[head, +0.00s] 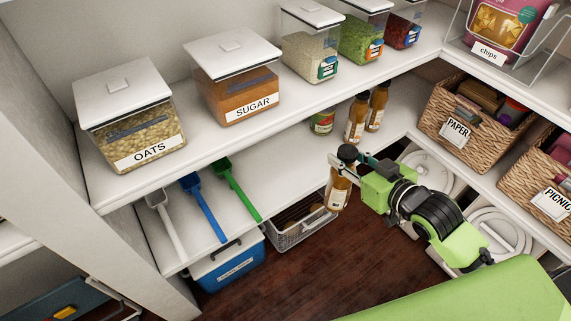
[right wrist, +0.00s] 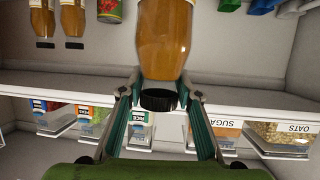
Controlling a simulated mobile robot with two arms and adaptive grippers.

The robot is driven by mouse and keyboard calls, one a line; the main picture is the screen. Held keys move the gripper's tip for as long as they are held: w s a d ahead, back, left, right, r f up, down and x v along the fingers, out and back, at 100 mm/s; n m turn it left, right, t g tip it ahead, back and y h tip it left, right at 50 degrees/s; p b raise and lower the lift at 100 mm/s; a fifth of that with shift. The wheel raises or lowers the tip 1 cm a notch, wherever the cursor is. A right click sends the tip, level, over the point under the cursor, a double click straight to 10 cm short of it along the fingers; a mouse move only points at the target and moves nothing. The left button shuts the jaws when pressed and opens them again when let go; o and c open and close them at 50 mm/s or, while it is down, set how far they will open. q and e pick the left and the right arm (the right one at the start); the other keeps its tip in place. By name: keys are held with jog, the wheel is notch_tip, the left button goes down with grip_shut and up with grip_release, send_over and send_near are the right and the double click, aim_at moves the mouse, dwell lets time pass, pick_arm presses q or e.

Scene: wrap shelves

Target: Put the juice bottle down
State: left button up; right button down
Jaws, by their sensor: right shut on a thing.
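The juice bottle (head: 339,190), amber with a black cap, is in my right gripper (head: 349,160). The gripper is shut on it near the cap. In the head view the bottle hangs near upright at the front edge of the lower shelf (head: 285,187); I cannot tell whether its base touches anything. In the right wrist view the bottle (right wrist: 165,40) appears upside down, its black cap between the fingers (right wrist: 161,97). Two similar bottles (head: 356,118) stand farther back on the lower shelf. My left gripper is not in view.
A green can (head: 322,122) stands beside the two bottles. Blue (head: 203,208), green (head: 236,190) and white scoops lie left on the lower shelf. A wire basket (head: 300,228) and blue box (head: 228,268) sit below. The lower shelf's middle is clear. The upper shelf holds lidded containers (head: 236,85).

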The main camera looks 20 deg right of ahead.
jog(key=w+a+b, duration=0.1)
jog(key=w+a, duration=0.2)
jog(key=w, duration=0.6)
jog(key=w+a+b, duration=0.1)
jog(key=w+a, duration=0.3)
jog(key=w, duration=0.6)
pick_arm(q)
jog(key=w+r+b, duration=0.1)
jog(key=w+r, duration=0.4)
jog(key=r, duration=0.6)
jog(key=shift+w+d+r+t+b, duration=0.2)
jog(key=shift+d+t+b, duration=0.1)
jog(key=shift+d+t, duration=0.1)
pick_arm(e)
notch_tip(320, 180, down, 7)
jog(key=shift+r, duration=0.15)
jog(key=shift+d, duration=0.1)
jog(key=c, duration=1.5)
grip_release()
jog(key=shift+s+f, duration=0.1)
jog(key=shift+f, duration=0.1)
jog(key=shift+o, duration=0.2)
